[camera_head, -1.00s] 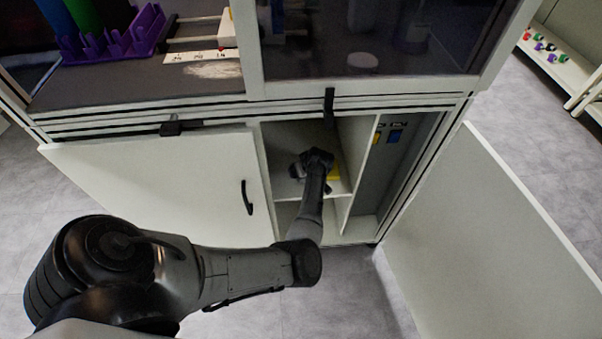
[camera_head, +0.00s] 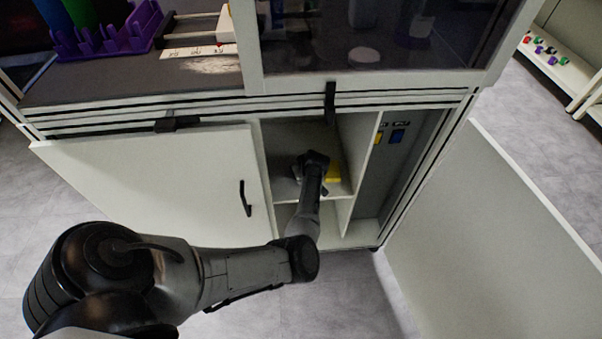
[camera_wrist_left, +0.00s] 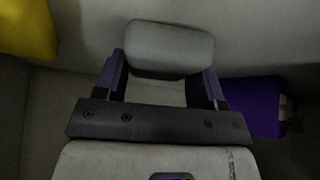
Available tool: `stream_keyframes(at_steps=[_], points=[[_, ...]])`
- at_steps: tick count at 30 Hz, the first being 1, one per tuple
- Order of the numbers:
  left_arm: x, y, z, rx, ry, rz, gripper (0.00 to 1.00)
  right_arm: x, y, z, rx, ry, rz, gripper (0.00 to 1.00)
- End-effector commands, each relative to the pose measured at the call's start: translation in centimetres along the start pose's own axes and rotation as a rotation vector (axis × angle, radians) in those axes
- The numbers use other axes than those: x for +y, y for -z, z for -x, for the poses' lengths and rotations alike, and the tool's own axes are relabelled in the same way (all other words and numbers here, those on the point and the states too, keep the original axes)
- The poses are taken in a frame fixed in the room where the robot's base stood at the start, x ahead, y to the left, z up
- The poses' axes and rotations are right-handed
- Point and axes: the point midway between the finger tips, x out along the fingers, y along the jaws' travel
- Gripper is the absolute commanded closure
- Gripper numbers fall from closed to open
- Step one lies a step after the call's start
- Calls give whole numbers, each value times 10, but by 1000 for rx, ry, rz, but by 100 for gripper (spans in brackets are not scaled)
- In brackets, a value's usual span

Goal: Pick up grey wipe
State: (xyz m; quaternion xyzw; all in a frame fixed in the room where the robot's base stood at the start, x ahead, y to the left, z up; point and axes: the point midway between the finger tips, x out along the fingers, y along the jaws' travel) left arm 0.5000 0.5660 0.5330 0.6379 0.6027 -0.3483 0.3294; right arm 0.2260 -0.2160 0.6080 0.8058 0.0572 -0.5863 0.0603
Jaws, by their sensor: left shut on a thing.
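The grey wipe (camera_wrist_left: 170,48) is a rounded grey block between the two fingers of my left gripper (camera_wrist_left: 166,80) in the left wrist view. The gripper is shut on it. In the head view my left arm reaches into the open cabinet compartment, with the left gripper (camera_head: 312,160) above the upper shelf (camera_head: 282,150). The wrist hides most of the wipe there. I cannot tell whether the wipe touches the shelf. My right gripper is not in view.
A yellow item (camera_head: 333,172) lies to the right of the gripper, and it also shows in the left wrist view (camera_wrist_left: 28,28). A purple item (camera_wrist_left: 252,105) is on the gripper's other side. Cabinet walls and a divider (camera_head: 360,165) stand close around. An open door (camera_head: 490,230) is at right.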

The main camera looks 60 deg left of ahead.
Motion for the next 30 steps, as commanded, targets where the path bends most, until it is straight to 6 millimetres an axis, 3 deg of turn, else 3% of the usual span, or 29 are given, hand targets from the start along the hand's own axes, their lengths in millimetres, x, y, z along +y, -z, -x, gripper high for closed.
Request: stream_keyframes(at_steps=[3, 11, 17, 23, 30], points=[[0, 0, 0, 0, 0, 0, 59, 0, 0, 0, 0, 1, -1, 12], [0, 0, 1, 0, 0, 0, 59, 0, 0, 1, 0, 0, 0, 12], [0, 9, 13, 1, 0, 0, 59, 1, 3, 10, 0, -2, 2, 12], [0, 26, 40, 1, 0, 2, 59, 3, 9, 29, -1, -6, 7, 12], [17, 1, 86, -2, -2, -2, 59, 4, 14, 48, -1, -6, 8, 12]])
